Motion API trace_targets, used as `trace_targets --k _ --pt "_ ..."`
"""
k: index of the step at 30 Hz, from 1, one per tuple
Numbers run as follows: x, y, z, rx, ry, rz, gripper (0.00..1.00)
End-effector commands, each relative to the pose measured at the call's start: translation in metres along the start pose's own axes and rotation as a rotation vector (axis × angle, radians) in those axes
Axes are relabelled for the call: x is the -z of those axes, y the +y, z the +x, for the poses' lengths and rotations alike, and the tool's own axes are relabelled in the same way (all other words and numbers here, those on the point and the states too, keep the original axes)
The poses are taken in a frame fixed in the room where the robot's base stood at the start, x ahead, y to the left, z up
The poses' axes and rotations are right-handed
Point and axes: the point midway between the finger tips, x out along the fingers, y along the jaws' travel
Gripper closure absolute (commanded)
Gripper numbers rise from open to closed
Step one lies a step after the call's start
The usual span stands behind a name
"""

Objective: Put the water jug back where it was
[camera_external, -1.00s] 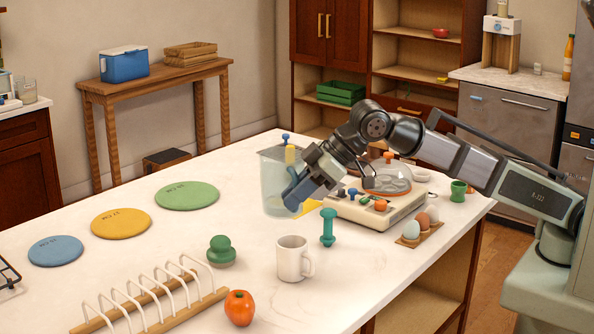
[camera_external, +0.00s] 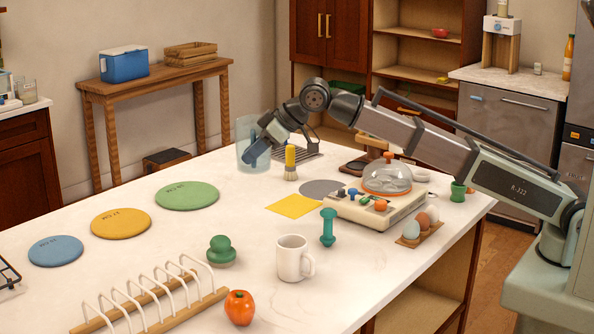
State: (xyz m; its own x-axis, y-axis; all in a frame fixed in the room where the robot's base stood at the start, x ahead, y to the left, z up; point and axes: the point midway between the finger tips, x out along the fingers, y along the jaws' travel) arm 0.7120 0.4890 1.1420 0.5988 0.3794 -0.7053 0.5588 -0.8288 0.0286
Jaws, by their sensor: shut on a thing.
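The water jug (camera_external: 244,133) is a clear, pale blue-grey vessel at the far side of the white counter, behind the green disc. It looks upright. My gripper (camera_external: 256,153) is shut on the jug at its near right side and partly covers it. I cannot tell whether the jug's base touches the counter or hangs just above it.
A yellow-handled brush (camera_external: 291,162) stands right of the jug, near a dark slatted rack (camera_external: 300,152). A yellow square (camera_external: 294,206) and a grey disc (camera_external: 320,188) lie nearer. A domed appliance (camera_external: 370,208) stands right. A green disc (camera_external: 187,196) lies left.

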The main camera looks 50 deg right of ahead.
Motion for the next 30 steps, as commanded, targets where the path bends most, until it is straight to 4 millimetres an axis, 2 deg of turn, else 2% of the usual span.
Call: trace_targets --k 1,12,23,30 --pt "0.002 0.006 0.002 -0.005 0.001 0.004 1.0" --pt "-0.026 0.003 0.026 -0.003 -0.001 0.002 1.0" --pt "-0.044 0.002 0.045 -0.003 0.0 0.002 1.0" --pt "-0.07 0.001 0.07 -0.003 -0.001 0.002 1.0"
